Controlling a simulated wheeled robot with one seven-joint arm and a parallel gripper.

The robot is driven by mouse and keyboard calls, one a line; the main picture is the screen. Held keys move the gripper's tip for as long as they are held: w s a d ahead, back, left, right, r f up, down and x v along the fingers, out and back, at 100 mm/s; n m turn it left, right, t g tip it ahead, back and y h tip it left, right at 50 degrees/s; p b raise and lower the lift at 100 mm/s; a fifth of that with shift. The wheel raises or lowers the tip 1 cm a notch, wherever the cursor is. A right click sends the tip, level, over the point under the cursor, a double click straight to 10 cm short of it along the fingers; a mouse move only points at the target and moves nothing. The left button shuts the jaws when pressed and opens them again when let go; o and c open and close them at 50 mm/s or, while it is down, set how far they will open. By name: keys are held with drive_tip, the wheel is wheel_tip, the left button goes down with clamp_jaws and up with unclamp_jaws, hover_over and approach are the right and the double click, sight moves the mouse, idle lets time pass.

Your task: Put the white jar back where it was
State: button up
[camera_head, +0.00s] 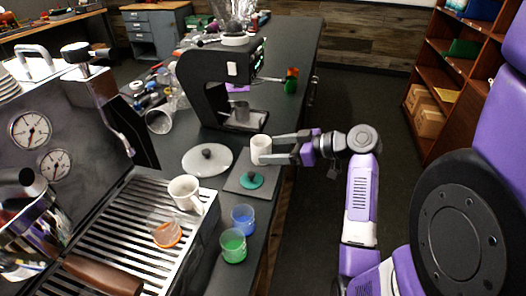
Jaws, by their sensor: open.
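The white jar (260,144) stands upright at the far right corner of a grey square board (236,184) on the dark counter. My gripper (266,150) reaches in from the right with its fingers open, one on the far side of the jar and one on the near side. The near finger covers part of the jar's lower body. I cannot tell whether the fingers touch it, or whether its base rests on the board or the counter.
A white round disc with a knob (207,160) lies left of the board. A black brewer (208,88) stands behind. Blue (243,218) and green (233,246) cups stand in front. A white mug (186,194) sits on the espresso machine's grate (120,250) at left.

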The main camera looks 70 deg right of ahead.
drive_tip(key=v, duration=0.7)
drive_tip(key=shift+s, duration=0.15)
idle(0.3)
